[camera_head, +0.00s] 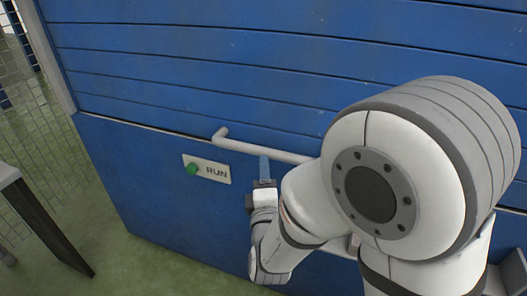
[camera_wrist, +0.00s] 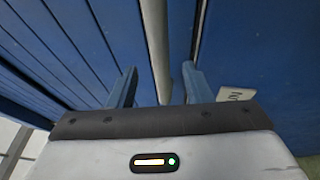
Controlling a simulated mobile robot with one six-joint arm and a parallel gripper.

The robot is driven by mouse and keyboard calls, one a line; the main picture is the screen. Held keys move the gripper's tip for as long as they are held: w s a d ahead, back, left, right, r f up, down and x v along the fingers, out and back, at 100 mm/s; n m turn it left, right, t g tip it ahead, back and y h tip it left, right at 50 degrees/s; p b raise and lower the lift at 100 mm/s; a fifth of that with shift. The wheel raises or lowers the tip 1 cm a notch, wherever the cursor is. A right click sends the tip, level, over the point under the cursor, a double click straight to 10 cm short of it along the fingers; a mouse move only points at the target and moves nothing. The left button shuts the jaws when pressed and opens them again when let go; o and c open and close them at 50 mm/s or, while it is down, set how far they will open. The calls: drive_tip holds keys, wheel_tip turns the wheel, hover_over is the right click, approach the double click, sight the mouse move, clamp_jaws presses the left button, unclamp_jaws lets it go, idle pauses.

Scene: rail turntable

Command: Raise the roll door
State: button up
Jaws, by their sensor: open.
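The roll door (camera_head: 200,60) is blue with horizontal slats and fills the upper part of the head view. Its slats also show on the left of the wrist view (camera_wrist: 50,45). A white handle bar (camera_head: 240,145) runs along the door's lower edge, above a plain blue lower panel (camera_head: 145,185). My gripper (camera_head: 264,165) is at the bar, left of its middle. In the wrist view my gripper (camera_wrist: 160,85) is open, with the handle bar (camera_wrist: 156,45) running between its two blue fingers. I cannot tell whether a finger touches the bar. My arm hides the bar's right end.
A white RUN plate (camera_head: 218,172) with a green button (camera_head: 192,168) is on the lower panel, just left of my gripper. A wire mesh fence (camera_head: 35,120) and a dark-legged table (camera_head: 45,225) stand at the left. Green floor (camera_head: 130,265) is clear in front.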

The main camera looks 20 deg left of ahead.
sight(264, 152)
drive_tip(key=shift+p+x, duration=0.7)
drive_tip(key=shift+x, duration=2.8)
drive_tip(key=shift+c, duration=0.4)
clamp_jaws()
